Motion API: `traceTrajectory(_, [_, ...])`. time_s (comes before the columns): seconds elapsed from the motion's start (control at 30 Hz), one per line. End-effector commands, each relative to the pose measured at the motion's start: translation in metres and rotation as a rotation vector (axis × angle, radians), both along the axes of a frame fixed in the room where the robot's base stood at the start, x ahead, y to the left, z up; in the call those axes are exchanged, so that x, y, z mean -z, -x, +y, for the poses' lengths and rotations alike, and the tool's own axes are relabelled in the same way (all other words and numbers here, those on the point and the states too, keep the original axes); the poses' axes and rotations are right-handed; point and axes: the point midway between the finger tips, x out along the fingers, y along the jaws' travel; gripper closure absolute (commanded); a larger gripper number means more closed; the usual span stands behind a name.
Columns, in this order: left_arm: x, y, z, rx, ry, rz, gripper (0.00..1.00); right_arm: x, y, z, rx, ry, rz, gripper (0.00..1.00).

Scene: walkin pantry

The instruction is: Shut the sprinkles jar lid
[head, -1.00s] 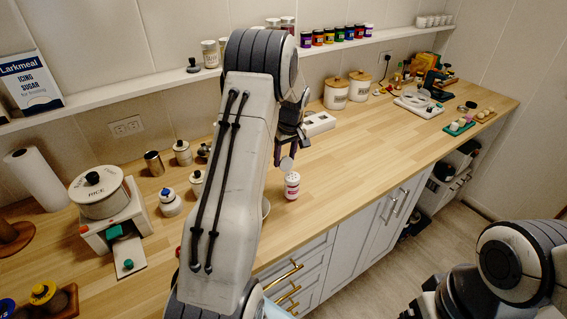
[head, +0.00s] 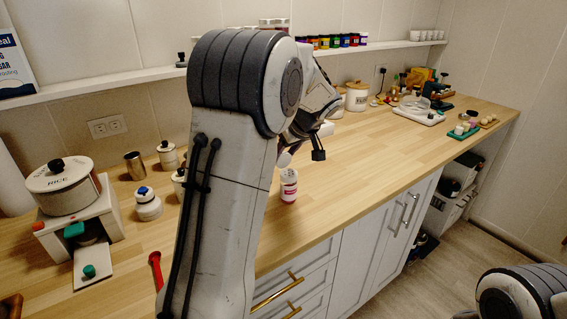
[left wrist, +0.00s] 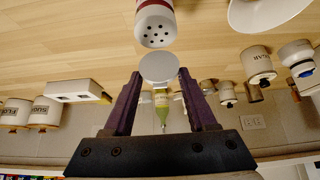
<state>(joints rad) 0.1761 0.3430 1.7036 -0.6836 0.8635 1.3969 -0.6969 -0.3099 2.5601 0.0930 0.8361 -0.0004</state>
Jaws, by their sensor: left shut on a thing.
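The sprinkles jar (head: 289,187) is a small white shaker with a red label, upright on the wooden counter near its front edge. In the left wrist view its white top (left wrist: 155,30) shows several dark holes and is uncovered. A round white lid (left wrist: 159,67) sits between the fingertips of my left gripper (left wrist: 160,75), next to the jar top; a small gap shows between them in this view. In the head view my left gripper (head: 302,155) is just above the jar, partly hidden by my arm. My right gripper is out of the picture.
A rice pot on a stand (head: 60,188), a blue-topped jar (head: 147,205) and a red-handled tool (head: 156,268) are on the left of the counter. A white bowl (left wrist: 265,12) lies near the jar.

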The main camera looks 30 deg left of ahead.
Motion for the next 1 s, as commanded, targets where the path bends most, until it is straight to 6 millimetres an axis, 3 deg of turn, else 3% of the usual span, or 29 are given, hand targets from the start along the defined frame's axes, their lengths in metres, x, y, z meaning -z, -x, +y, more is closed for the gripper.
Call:
traceTrajectory(0.53, [0.0007,0.0008,-0.0009,0.000,-0.012,-0.003,0.99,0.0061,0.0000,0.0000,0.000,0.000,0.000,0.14])
traceTrajectory(0.57, [0.0007,0.0008,-0.0009,0.000,-0.012,-0.003,0.39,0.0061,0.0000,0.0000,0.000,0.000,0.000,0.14])
traceTrajectory(0.63, [0.0007,0.0008,-0.0009,0.000,-0.012,-0.003,0.14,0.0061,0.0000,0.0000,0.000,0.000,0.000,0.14])
traceTrajectory(1.0, [-0.0025,0.0009,-0.0024,0.001,-0.013,-0.005,0.14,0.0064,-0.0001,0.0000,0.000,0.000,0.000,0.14])
